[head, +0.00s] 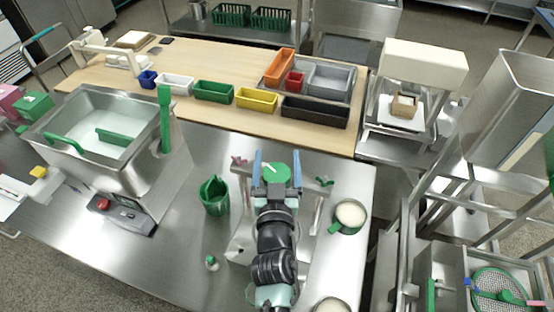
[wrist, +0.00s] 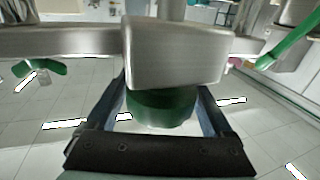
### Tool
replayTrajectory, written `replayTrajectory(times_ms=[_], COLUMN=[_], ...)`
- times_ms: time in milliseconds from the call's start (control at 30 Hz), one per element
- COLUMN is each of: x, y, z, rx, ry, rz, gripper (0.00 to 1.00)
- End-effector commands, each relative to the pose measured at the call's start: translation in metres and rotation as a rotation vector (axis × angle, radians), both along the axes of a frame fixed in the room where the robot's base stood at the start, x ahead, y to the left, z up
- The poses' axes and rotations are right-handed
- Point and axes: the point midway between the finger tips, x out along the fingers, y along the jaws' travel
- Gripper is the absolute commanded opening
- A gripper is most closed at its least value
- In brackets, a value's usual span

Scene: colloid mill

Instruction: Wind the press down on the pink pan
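My gripper (head: 277,168) is over a steel machine (head: 243,232) on the front metal table, its blue fingers spread. Between them sits a round green knob (head: 277,174) with a pale bar on top. In the wrist view, my gripper (wrist: 165,108) has one finger on each side of a dark green cylinder (wrist: 162,108), below a steel block (wrist: 178,52). I cannot tell whether the fingers touch it. A small pink part (head: 238,160) shows left of the gripper, and a green winged part (head: 324,181) right of it. I cannot clearly make out a pink pan or press.
A green jug (head: 214,195) stands left of my arm, and a green-handled pot of pale contents (head: 350,214) stands right. A large steel basin (head: 85,150) is at left. Several coloured bins line the wooden table (head: 200,65). A steel rack (head: 400,225) stands at right.

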Motion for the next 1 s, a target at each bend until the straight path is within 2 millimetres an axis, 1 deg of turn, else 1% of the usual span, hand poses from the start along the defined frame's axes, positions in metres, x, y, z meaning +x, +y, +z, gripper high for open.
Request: replayTrajectory(times_ms=[33,167,200,267,300,333,367,667,1000], x=[-0.0001,-0.0002,-0.0002,-0.0002,-0.0002,-0.0003,-0.0003,-0.0002,-0.0002], y=[0.0,0.0,0.0,0.0,0.0001,0.0001,0.0,-0.0003,-0.0021], z=[0.0,0.0,0.0,0.0,0.0,0.0,0.0,-0.0037,-0.0087], rx=[0.0,0.0,0.0,0.0,0.0,0.0,0.0,0.0,0.001], ry=[0.0,0.0,0.0,0.0,0.0,0.0,0.0,-0.002,-0.007], rz=[0.0,0.0,0.0,0.0,0.0,0.0,0.0,-0.014,-0.088], gripper=[0.75,0.51,0.44,0.33,0.26,0.21,0.17,0.17,0.17])
